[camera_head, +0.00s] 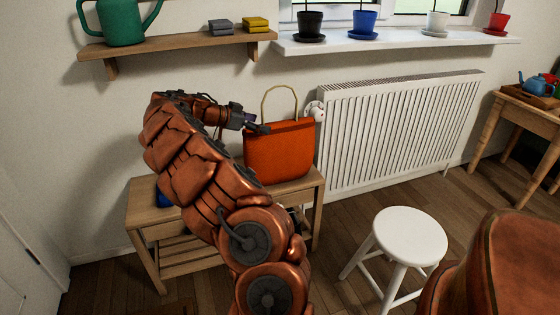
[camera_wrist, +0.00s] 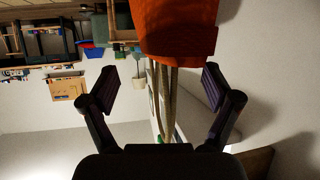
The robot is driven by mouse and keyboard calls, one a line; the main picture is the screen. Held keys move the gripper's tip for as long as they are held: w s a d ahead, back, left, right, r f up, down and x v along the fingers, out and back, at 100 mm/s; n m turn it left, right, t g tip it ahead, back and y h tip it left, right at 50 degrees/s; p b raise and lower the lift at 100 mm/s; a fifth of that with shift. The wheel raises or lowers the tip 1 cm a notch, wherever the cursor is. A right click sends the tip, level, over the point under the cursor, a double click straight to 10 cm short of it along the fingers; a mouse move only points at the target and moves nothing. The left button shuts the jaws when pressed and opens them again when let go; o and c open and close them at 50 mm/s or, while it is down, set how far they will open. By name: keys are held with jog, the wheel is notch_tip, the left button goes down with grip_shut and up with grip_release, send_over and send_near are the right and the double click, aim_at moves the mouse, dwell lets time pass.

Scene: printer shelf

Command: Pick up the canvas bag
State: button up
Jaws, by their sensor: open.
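The canvas bag (camera_head: 280,155) is orange with a beige loop handle (camera_head: 278,98). It stands upright on a wooden bench (camera_head: 150,217). My gripper (camera_head: 259,129) is at the bag's upper left edge in the head view, below the handle's top. In the wrist view, which looks upside down, the bag (camera_wrist: 178,35) hangs from the top of the picture. Its handle straps pass between the two spread fingers of my gripper (camera_wrist: 161,82). The fingers are open and show gaps to the straps on both sides. Contact with the bag cannot be told from the head view.
A white radiator (camera_head: 400,130) stands behind and right of the bag, with a valve (camera_head: 315,111) close to the handle. A wall shelf (camera_head: 180,46) and a windowsill (camera_head: 400,43) are above. A white stool (camera_head: 409,235) stands front right. A blue item (camera_head: 163,196) is partly hidden behind my arm.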

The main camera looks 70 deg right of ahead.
aim_at(273, 125)
jog(key=shift+r+b+x, duration=0.2)
jog(key=shift+b+x, duration=0.6)
jog(key=shift+x, duration=2.5)
jog(key=shift+d+r, duration=0.1)
grip_shut()
